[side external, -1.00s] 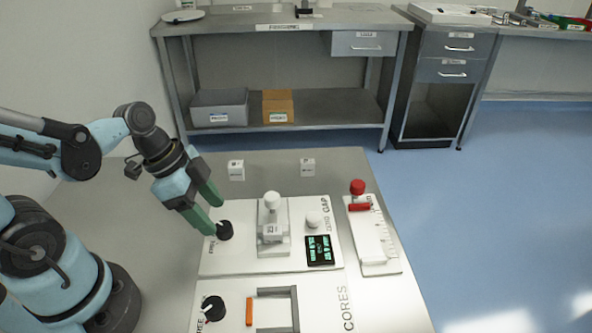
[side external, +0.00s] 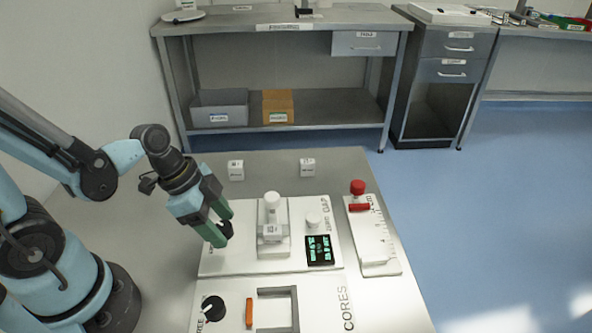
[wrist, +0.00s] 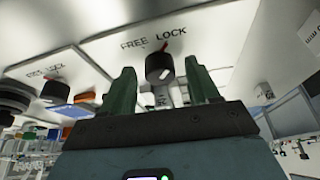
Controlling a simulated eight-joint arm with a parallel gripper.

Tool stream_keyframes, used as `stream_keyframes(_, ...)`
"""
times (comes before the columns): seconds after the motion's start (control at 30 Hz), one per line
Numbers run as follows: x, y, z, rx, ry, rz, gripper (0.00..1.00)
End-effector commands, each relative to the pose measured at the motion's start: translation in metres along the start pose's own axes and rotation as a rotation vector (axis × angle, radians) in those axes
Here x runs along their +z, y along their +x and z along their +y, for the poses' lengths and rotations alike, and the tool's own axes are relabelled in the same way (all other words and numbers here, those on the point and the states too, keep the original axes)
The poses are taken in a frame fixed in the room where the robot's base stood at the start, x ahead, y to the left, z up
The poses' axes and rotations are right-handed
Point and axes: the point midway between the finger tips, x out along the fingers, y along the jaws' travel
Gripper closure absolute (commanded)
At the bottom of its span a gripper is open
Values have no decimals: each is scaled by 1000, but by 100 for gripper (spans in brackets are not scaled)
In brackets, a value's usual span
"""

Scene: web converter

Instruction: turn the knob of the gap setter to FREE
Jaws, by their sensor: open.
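The gap setter (side external: 275,262) is a white panel marked GAP, with a black knob (side external: 226,231) at its left end. My gripper (side external: 225,228) is open, its two green fingers on either side of this knob. In the wrist view the knob (wrist: 159,66) shows between the fingers, with gaps to both. The words FREE and LOCK are printed beside it, and a small red mark (wrist: 163,46) lies at the knob's edge, by LOCK. In the side view the fingers partly hide the knob. I cannot tell its exact setting.
A white slide post (side external: 272,205), a white button (side external: 313,219) and a dark display (side external: 319,250) sit to the right of the knob. A red-knobbed scale (side external: 374,240) stands farther right. The CORES panel (side external: 330,290) with its own black knob (side external: 213,308) lies nearer the camera.

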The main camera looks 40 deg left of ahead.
Motion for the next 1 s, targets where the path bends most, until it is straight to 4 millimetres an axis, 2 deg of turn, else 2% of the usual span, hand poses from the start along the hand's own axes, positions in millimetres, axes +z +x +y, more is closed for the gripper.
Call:
stream_keyframes(0.07, 0, 0, 0, 0, 0, 0, 41)
stream_keyframes(0.4, 0, 0, 0, 0, 0, 0, 93)
stream_keyframes(0.43, 0, 0, 0, 0, 0, 0, 96)
stream_keyframes(0.73, 0, 0, 1, -16, -38, 1, 96)
stream_keyframes(1.0, -1, 0, 2, -79, -190, 1, 96)
